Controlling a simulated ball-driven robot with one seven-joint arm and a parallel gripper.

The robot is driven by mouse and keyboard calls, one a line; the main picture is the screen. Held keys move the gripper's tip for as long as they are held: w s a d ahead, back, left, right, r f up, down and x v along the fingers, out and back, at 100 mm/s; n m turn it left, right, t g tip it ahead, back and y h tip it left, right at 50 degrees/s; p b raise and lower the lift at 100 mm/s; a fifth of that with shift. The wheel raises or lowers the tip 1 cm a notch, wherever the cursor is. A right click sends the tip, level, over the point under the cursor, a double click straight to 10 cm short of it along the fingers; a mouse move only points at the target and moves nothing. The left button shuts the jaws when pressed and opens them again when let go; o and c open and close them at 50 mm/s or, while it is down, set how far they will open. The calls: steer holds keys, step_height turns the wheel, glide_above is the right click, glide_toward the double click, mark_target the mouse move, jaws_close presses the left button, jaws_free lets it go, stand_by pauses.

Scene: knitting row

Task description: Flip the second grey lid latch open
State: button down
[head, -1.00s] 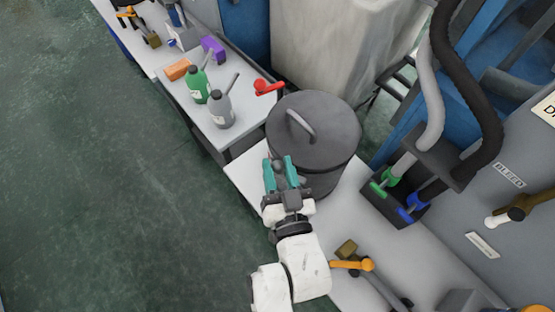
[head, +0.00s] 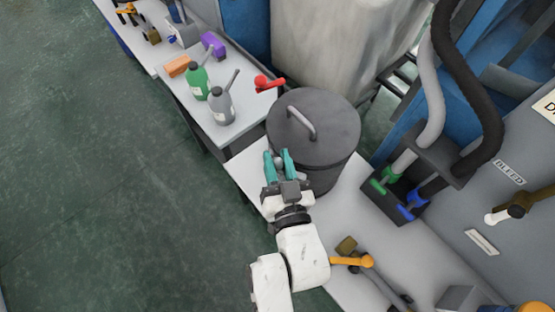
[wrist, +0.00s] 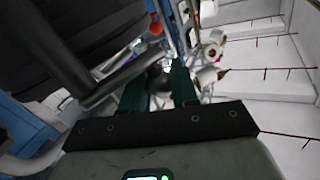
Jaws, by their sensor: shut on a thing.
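A dark grey round drum (head: 330,178) with a flat lid (head: 335,115) and a grey bar handle (head: 300,122) stands on the pale bench. My gripper (head: 278,158), with teal fingers, is at the drum's near left side by the lid rim. It is shut on the grey latch's rounded knob (head: 279,161), which shows between the fingers. In the wrist view, my gripper (wrist: 159,82) has the dark knob (wrist: 160,80) between its fingers, and a grey bar (wrist: 115,84) runs from there to the left. The latch's base is hidden, and I see no other latch clearly.
Grey and green bottles (head: 197,82) stand on the bench at the left, near a red lever (head: 268,83). Hoses with green (head: 384,180) and blue (head: 410,205) handles are at the right. An orange-handled lever (head: 352,262) is beside my arm. The floor at left is clear.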

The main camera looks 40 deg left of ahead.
steer(key=shift+f+g+b, duration=0.3)
steer(key=shift+f+b, duration=0.05)
steer(key=shift+b, duration=0.8)
steer(key=shift+y+b, duration=0.3)
steer(key=shift+b, duration=0.35)
steer(key=n+b, duration=0.1)
steer(key=b, duration=0.2)
steer(key=shift+s+d+g, duration=0.1)
steer(key=shift+g, duration=0.3)
steer(key=shift+d+g+y+b, duration=0.1)
steer(key=shift+g+y+b, duration=0.25)
steer(key=shift+b, duration=0.9)
steer(key=shift+s+d+n+g+b, duration=0.1)
steer(key=shift+n+g+b, duration=0.15)
steer(key=shift+n+b, duration=0.2)
steer(key=shift+s+r+n+g+y+b, duration=0.2)
steer(key=shift+r+n+g+y+b, duration=0.05)
steer(key=shift+g+b, duration=0.2)
steer(key=c, duration=1.2)
jaws_free()
steer(key=shift+d+r, duration=0.1)
